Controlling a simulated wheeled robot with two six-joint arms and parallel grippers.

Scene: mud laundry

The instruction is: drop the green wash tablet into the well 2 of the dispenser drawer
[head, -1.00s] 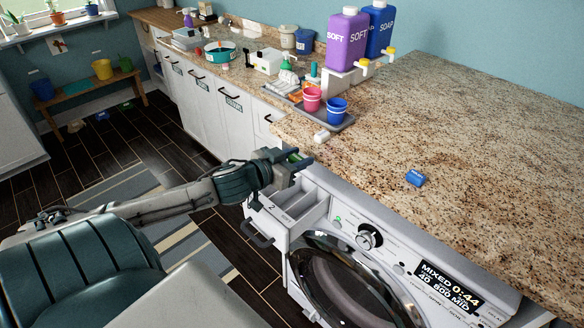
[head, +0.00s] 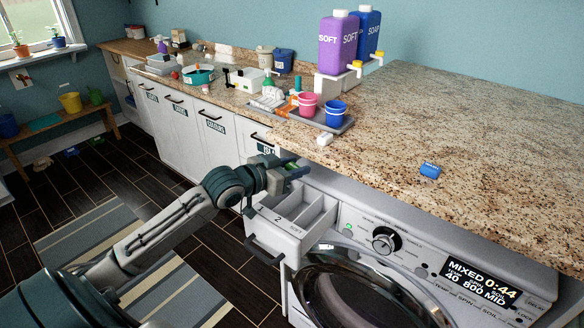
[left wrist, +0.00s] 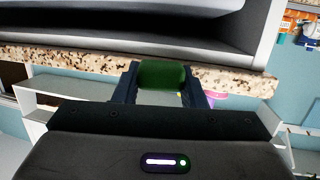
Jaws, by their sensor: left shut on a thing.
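The green wash tablet (left wrist: 162,75) is between the two fingertips of my left gripper (left wrist: 160,88) in the left wrist view. In the head view my left gripper (head: 289,172) is shut on the tablet, just past the far back corner of the open dispenser drawer (head: 283,242). The drawer sticks out of the washing machine's front, with several compartments; a "2" shows on its front edge. The gripper is above the drawer's level and close to the counter's front edge. The tablet is partly hidden by the fingers in the head view. My right gripper is not in view.
A blue tablet (head: 430,170) and a white one (head: 324,138) lie on the granite counter (head: 480,140). A tray holds a pink cup (head: 307,105) and a blue cup (head: 335,114). The washer's round door (head: 365,295) is below the drawer.

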